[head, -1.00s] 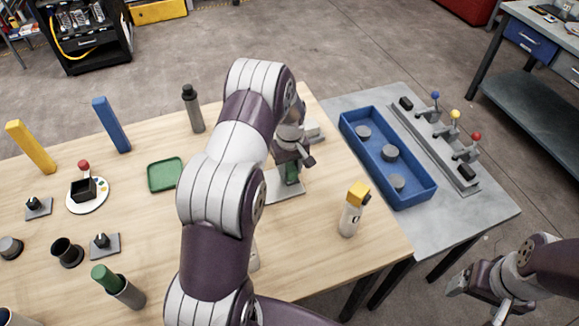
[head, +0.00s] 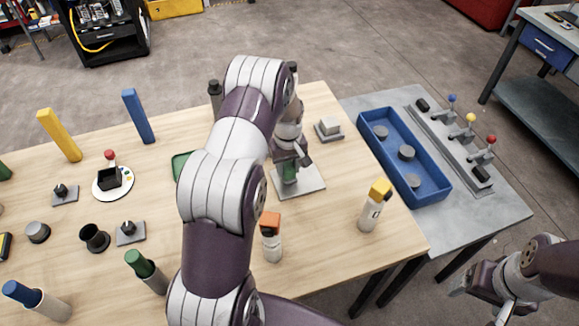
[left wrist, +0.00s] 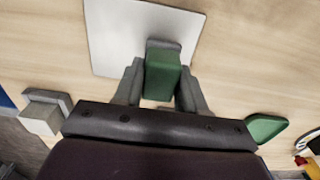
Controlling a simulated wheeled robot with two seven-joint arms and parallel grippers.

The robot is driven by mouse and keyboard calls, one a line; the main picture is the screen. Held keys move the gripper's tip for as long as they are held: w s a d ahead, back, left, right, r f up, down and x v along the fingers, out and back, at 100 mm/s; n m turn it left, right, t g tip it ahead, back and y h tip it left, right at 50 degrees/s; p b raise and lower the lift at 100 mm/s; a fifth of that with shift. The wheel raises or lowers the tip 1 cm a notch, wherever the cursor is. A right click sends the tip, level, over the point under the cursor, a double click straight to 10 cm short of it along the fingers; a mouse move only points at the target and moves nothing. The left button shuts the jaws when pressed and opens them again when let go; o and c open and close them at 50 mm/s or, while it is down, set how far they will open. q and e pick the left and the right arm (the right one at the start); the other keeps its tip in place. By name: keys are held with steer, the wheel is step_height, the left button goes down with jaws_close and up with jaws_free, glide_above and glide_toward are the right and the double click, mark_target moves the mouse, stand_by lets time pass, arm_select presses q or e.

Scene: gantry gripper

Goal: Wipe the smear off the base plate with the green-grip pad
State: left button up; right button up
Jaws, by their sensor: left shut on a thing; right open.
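My left gripper (head: 288,170) is shut on the green grip of the pad (left wrist: 163,75), which also shows between its fingers in the head view (head: 289,174). The pad is over the pale grey base plate (head: 308,185), toward its left part in the head view. In the left wrist view the pad's grey lower part overlaps the plate (left wrist: 112,40); I cannot tell for certain whether it presses on it. I see no smear on the visible part of the plate. My right gripper (head: 478,290) is open and empty at the lower right, off the table.
A white block on a grey base (head: 330,127) stands behind the plate. An orange-capped bottle (head: 271,240) and a yellow-capped bottle (head: 374,207) stand in front. A green tray (head: 181,166) is partly behind my left arm. A blue bin (head: 428,182) is at the right.

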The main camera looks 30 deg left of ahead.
arm_select(q)
steer(key=r, duration=0.1)
steer(key=r+p, duration=0.1)
steer(key=r, duration=0.1)
steer(key=shift+w+d+r+p, duration=0.1)
steer(key=shift+w+d+p, duration=0.25)
steer(key=shift+s+a+r+p, duration=0.1)
steer(key=shift+r+p, duration=0.35)
steer(key=shift+r, duration=0.15)
steer(key=shift+s+a+r+p, duration=0.1)
steer(key=shift+r+p, duration=0.3)
steer(key=shift+r, duration=0.45)
steer(key=shift+w+d+r+p, duration=0.15)
steer(key=shift+r+p, duration=0.1)
steer(key=shift+p, duration=0.15)
arm_select(e)
steer(key=r, duration=0.3)
steer(key=w+d+r, duration=0.1)
steer(key=shift+r, duration=0.3)
steer(key=shift+s, duration=0.1)
